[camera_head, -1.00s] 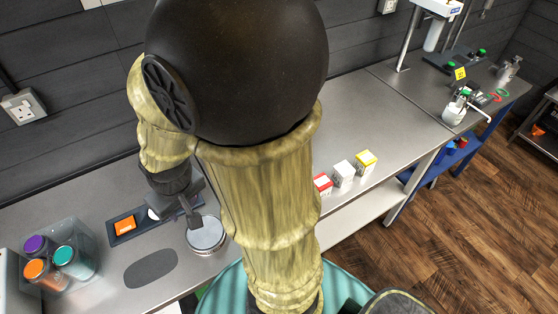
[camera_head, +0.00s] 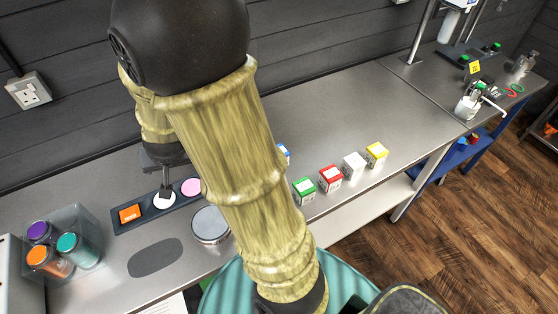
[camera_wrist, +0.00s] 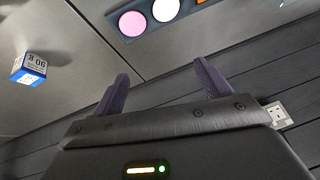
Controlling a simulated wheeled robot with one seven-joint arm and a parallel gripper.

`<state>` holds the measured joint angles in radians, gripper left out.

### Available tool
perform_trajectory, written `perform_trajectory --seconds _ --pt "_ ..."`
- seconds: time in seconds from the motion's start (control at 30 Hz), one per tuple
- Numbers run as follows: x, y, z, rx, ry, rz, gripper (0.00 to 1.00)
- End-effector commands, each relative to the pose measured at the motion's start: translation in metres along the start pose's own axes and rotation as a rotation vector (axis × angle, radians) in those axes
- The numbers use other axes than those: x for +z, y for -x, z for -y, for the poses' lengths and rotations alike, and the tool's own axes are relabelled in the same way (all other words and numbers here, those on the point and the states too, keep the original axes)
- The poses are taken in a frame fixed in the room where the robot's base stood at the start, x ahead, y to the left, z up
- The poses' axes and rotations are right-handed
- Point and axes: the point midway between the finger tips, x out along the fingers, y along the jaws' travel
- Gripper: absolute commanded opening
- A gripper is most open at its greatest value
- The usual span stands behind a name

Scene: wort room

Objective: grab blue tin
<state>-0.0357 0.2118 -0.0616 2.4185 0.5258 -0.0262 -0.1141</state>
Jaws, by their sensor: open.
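The blue tin, a small white box with blue bands, shows at the left of the wrist view (camera_wrist: 29,65), standing on the steel counter. In the head view only a sliver of the blue tin (camera_head: 285,152) shows behind my arm; the rest is hidden. My gripper (camera_head: 164,192) is over the dark tray with discs, left of the tin and apart from it. In the wrist view the two fingers of my gripper (camera_wrist: 161,78) are spread with nothing between them. The tin lies outside the fingers, to their left.
Green (camera_head: 303,190), red (camera_head: 330,178), white (camera_head: 354,165) and yellow (camera_head: 376,153) boxes stand in a row to the right. A round steel dish (camera_head: 210,225) and a clear bin (camera_head: 88,262) of lidded jars are nearer. The counter's middle is clear.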

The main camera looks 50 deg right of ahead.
Motion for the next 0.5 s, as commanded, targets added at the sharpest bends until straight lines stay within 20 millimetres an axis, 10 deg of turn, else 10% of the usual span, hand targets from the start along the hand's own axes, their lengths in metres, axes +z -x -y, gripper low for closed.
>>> perform_trajectory --seconds 0.3,0.5 --pt "-0.064 -0.087 -0.058 0.272 -0.411 -0.339 0.76" --pt "-0.065 -0.114 -0.120 0.578 -0.619 -0.519 0.76"
